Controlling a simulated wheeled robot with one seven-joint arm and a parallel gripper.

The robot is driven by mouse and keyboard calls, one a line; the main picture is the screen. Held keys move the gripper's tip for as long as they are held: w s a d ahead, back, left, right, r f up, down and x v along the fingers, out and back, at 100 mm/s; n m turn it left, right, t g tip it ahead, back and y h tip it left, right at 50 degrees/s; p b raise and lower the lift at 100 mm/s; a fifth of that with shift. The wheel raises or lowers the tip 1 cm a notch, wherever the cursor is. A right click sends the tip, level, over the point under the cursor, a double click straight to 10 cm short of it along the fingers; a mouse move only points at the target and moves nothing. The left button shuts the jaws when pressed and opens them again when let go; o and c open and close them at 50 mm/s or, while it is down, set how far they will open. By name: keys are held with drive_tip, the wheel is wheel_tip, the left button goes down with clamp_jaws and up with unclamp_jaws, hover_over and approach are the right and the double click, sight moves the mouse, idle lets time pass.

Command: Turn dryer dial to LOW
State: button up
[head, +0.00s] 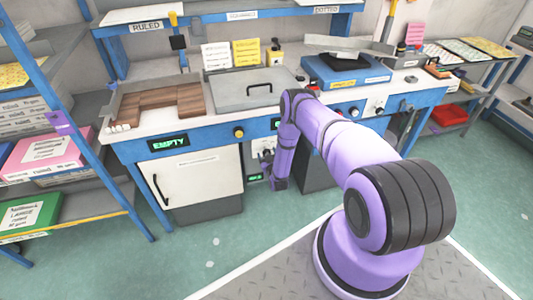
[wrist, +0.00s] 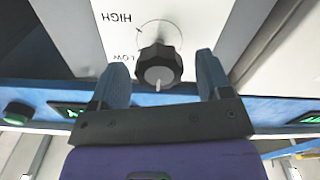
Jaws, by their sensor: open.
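The dryer dial (wrist: 158,66) is a black ridged knob on a white panel (wrist: 190,25) in the wrist view. A short white mark on its face points to the bottom of the picture, toward my gripper's palm. The words HIGH and LOW are printed upside down on the panel, with LOW just left of the knob and HIGH farther up. My gripper (wrist: 161,64) is open, one blue finger on each side of the dial, with visible gaps. In the head view my purple arm reaches to the white panel under the worktop and hides most of the dial area.
A white cabinet (head: 196,182) with a green EMPTY display (head: 169,142) stands left of the panel. Above is a worktop with a grey lidded box (head: 247,90) and brown blocks (head: 160,103). A blue shelf post (head: 75,130) stands at left. The floor in front is clear.

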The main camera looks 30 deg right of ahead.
drive_tip(key=shift+w+d, duration=0.2)
drive_tip(key=shift+w, duration=0.5)
drive_tip(key=c, duration=0.9)
drive_tip(key=shift+m, duration=0.3)
drive_tip(key=m, duration=0.5)
drive_tip(key=shift+s+d+m, duration=0.1)
drive_tip(key=shift+m, duration=0.2)
drive_tip(key=m, duration=0.5)
drive_tip(key=shift+f+m, duration=0.1)
drive_tip(key=shift+m, duration=0.3)
